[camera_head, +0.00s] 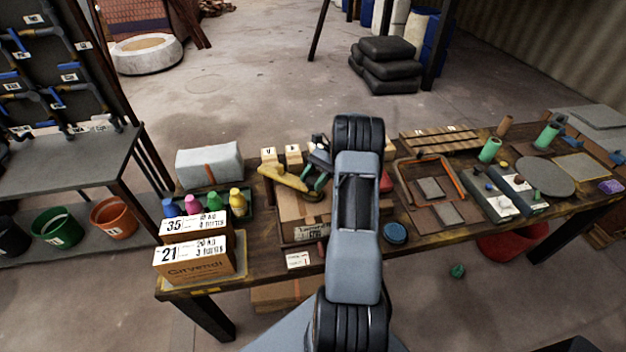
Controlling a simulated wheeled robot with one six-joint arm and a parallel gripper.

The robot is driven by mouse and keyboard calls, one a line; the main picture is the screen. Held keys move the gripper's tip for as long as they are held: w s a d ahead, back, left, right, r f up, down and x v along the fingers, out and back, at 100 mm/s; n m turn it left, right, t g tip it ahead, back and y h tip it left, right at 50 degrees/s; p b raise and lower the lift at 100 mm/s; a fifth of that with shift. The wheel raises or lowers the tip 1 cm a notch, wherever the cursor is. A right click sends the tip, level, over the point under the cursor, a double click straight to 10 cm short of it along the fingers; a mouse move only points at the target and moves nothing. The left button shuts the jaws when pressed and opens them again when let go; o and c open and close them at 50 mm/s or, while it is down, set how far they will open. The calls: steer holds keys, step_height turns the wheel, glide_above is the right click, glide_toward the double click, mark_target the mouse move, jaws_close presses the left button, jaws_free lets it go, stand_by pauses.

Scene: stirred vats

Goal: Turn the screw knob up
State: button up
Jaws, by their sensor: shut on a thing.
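My arm stands in the middle of the view and hides much of the bench behind it. My gripper (319,161) shows only in part, as a dark grey shape just left of the arm, over the bench. It is shut on a small green part (318,184), which looks like the screw knob; its shape and turn are hard to make out. A yellow lever-like piece (284,178) lies just left of it, above a brown box (294,204). The fingertips and the far side of the knob are partly hidden.
Two labelled cartons (194,258) and a tray of coloured bottles crowd the bench's left end. A grey wrapped block (209,164) stands behind them. A blue round lid (395,233) lies right of the arm. Frames, green cylinders and a grey disc (545,177) fill the right side.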

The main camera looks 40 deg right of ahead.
steer(key=o, duration=0.9)
steer(key=shift+d, duration=0.1)
steer(key=shift+w+d+r, duration=0.1)
steer(key=shift+d, duration=0.2)
steer(key=p+v, duration=0.3)
steer(key=p, duration=0.1)
steer(key=p+v, duration=0.3)
steer(key=p, duration=0.2)
steer(key=shift+w+d+r, duration=0.1)
steer(key=shift+d+r, duration=0.05)
steer(key=shift+r, duration=0.15)
steer(key=shift+d+f+p, duration=0.1)
steer(key=shift+p, duration=0.35)
